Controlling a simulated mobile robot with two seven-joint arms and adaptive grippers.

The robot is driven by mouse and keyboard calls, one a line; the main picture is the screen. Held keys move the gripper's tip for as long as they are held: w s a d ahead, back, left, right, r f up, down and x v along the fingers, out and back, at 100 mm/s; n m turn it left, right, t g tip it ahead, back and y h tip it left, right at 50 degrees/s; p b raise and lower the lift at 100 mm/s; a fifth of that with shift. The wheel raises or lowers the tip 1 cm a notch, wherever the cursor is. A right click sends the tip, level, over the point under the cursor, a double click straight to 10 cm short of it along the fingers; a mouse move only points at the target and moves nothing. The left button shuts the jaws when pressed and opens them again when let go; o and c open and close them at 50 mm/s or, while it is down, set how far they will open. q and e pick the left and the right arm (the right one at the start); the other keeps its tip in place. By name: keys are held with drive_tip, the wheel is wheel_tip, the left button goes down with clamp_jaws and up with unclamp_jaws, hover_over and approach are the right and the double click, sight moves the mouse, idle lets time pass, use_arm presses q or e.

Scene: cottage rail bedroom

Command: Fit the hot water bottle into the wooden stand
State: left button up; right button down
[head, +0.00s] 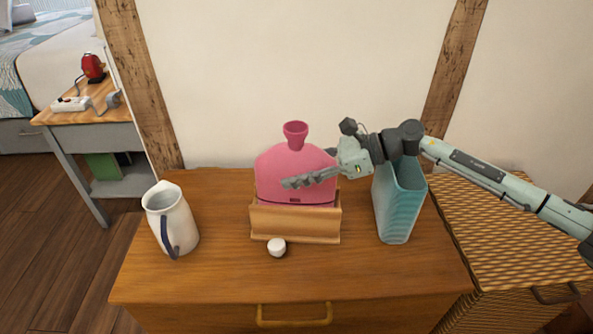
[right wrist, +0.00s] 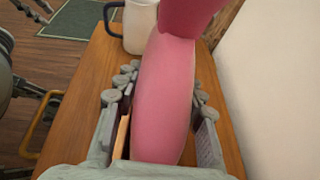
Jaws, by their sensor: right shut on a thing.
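The pink hot water bottle (head: 292,167) stands upright with its funnel-shaped neck at the top. Its lower edge is down inside the wooden stand (head: 295,228) on the dresser top; how deep it sits is hidden by the stand's front wall. My right gripper (head: 305,178) comes in from the right and is shut on the bottle's body, one finger across its front. In the right wrist view the bottle (right wrist: 166,95) lies between the two fingers (right wrist: 160,105), and a strip of wood shows beside it. My left gripper is not clearly in the head view.
A white jug (head: 168,220) with a dark handle stands left of the stand. A small white cap (head: 277,246) lies before it. A tall teal container (head: 397,205) stands close on the right, under my right arm. The dresser's (head: 220,283) front area is clear.

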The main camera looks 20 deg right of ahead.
sight(333, 160)
drive_tip(key=c, duration=0.9)
unclamp_jaws()
use_arm(q)
drive_tip(key=shift+w+d+r+t, duration=0.15)
drive_tip(key=shift+w+d+t, duration=0.15)
drive_tip(key=shift+w, duration=0.05)
use_arm(e)
drive_tip(key=shift+r, duration=0.1)
drive_tip(key=shift+v, duration=0.8)
drive_tip(key=b+v, duration=0.1)
drive_tip(key=v, duration=0.9)
drive_tip(key=shift+d, duration=0.2)
use_arm(q)
drive_tip(key=w+d, duration=0.1)
drive_tip(key=w+d+r+t+h, duration=0.1)
drive_tip(key=w+d+r+t, duration=0.1)
drive_tip(key=w, duration=0.1)
drive_tip(key=shift+d, duration=0.15)
